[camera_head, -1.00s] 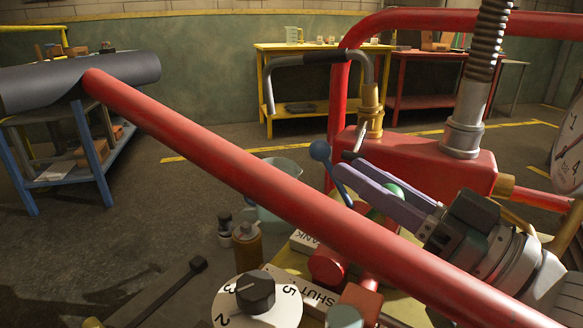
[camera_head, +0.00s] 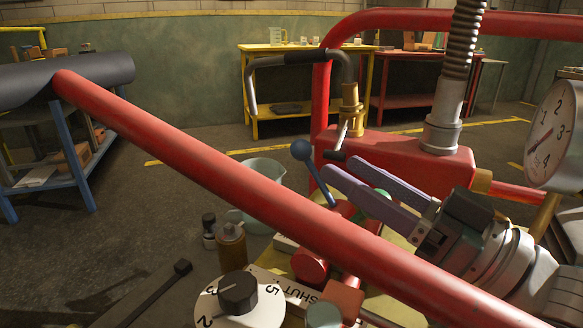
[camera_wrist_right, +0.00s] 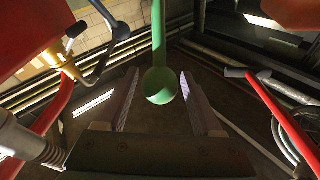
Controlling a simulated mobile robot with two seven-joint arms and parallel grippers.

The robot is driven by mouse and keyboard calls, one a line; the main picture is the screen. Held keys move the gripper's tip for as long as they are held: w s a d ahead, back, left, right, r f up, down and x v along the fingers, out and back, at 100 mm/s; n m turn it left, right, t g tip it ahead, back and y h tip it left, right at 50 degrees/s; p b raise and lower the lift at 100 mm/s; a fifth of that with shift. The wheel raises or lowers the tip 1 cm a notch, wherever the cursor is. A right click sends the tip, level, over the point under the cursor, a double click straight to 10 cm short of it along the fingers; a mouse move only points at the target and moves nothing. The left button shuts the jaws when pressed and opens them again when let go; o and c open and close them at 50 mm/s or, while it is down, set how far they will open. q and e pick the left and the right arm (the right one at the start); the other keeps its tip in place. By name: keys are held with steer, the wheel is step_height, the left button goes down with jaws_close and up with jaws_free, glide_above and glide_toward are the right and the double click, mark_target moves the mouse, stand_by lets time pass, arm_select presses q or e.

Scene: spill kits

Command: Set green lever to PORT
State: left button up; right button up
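The green lever shows in the right wrist view as a green ball knob (camera_wrist_right: 161,86) on a green shaft running up the picture. In the head view only part of its green knob (camera_head: 382,195) shows behind the purple fingers; its shaft and base are mostly hidden. My right gripper (camera_head: 340,168) has its two purple fingers apart. In the right wrist view the fingers of my right gripper (camera_wrist_right: 160,90) lie on either side of the knob, with a gap on each side. No PORT marking is readable. My left gripper is out of view.
A blue-knobbed lever (camera_head: 302,150) stands just left of my right fingertips. A thick red bar (camera_head: 200,150) crosses in front of the panel. A numbered dial (camera_head: 238,295), a brown bottle (camera_head: 231,247) and a pale bucket (camera_head: 258,178) are nearby. A gauge (camera_head: 551,135) stands at right.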

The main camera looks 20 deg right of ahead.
steer(key=shift+a, duration=0.1)
steer(key=shift+f, duration=0.1)
steer(key=shift+s+d+f, duration=0.15)
steer(key=shift+s+d, duration=0.15)
steer(key=shift+s, duration=0.05)
steer(key=v, duration=0.6)
steer(key=shift+s+d, duration=0.15)
steer(key=shift+s, duration=0.05)
